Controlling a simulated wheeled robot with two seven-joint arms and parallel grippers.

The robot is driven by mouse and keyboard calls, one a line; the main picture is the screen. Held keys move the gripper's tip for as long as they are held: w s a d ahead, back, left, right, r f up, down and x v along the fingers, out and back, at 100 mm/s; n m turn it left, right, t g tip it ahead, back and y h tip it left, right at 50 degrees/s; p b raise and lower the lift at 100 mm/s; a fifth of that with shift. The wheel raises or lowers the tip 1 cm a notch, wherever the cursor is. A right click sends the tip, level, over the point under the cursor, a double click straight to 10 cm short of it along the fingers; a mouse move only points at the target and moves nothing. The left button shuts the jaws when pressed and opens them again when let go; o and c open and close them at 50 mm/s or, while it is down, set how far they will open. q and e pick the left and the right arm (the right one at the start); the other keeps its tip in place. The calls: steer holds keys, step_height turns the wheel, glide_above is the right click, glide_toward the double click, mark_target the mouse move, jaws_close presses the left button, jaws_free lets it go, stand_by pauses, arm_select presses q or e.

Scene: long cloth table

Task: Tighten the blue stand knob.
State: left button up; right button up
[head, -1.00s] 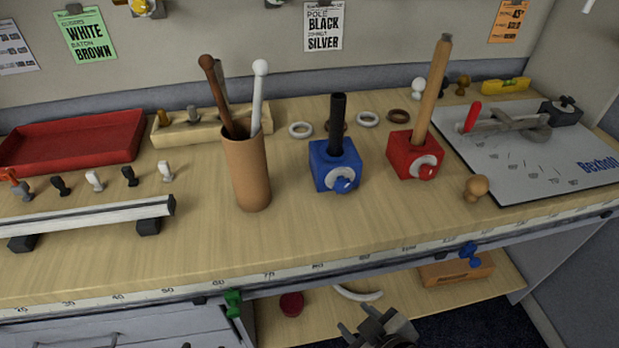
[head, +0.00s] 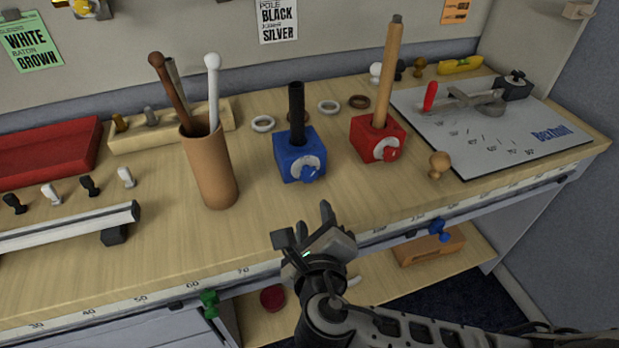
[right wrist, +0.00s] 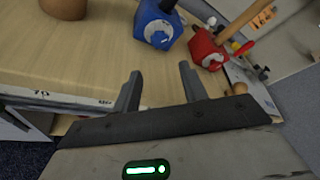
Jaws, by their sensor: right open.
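The blue stand (head: 296,150) is a blue block on the table with a black pole (head: 297,112) upright in it. My right gripper (head: 303,220) is open and empty at the table's front edge, in front of and apart from the knob. Its two fingers (right wrist: 160,85) point toward the table in the wrist view. My left gripper is not in view.
A red stand (head: 377,138) with a wooden pole is right of the blue stand. A brown cup (head: 210,170) of batons is left. A wooden knob (head: 439,164) and a grey board (head: 480,130) lie further right. Table in front of the blue stand is clear.

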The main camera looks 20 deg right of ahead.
mark_target(309, 177)
steer(key=x, duration=1.5)
steer(key=shift+f, duration=0.1)
steer(key=c, duration=0.7)
